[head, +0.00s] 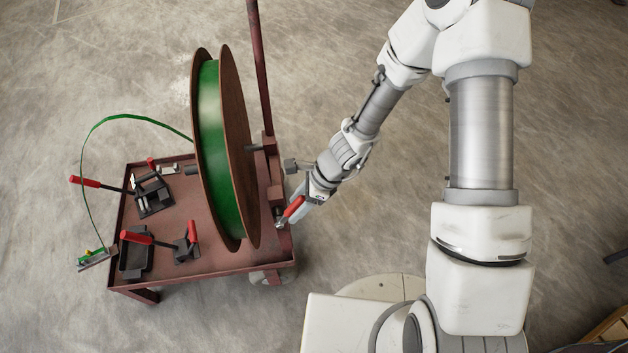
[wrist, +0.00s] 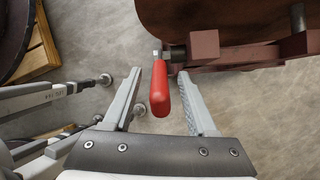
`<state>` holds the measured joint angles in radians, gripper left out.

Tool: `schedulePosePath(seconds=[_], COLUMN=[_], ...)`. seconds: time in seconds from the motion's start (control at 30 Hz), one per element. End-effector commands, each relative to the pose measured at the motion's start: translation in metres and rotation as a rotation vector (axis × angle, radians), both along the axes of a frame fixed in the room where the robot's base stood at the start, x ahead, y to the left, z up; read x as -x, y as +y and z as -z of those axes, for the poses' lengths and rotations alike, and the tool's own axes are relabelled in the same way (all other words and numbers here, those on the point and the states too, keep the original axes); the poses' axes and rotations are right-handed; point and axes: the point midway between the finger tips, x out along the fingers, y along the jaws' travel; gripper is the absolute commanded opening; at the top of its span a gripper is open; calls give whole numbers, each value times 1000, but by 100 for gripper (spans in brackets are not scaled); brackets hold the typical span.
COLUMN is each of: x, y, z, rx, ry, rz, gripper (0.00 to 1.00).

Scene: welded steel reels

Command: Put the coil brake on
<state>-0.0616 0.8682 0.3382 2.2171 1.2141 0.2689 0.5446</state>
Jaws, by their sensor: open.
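The coil brake shows as a short red-handled lever (head: 292,208) on the right side of the reel cart, below the reel's axle. In the wrist view its red handle (wrist: 160,92) lies between my two fingers, its metal pivot end near the cart's frame. My gripper (wrist: 160,78) is open, one finger on each side of the handle, with a visible gap on both sides. In the head view my gripper (head: 298,212) is at the handle and partly hides it. The reel (head: 222,140) of green strap stands upright on the cart.
The dark red cart (head: 190,262) carries more red-handled tools (head: 138,238) on its left. A tall post (head: 259,60) rises beside the reel. Green strap (head: 110,117) loops out left to a small clamp (head: 97,260).

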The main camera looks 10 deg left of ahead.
Motion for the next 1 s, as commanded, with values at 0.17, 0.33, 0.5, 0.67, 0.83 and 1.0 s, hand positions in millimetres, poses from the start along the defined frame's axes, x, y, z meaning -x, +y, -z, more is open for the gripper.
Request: schedulePosePath(seconds=[0.17,0.33,0.5,0.67,0.83,1.0], x=[-7,-13,-19,-22,-23,-23], y=[-19,-38,-56,-67,-72,-73], z=[-42,-78,-110,-129,-137,-138], rx=[2,1,1,1,1,1], ry=[-7,-6,-6,-4,-1,-1], rz=[0,0,0,1,1,0], gripper=[58,58,58,58,58,58])
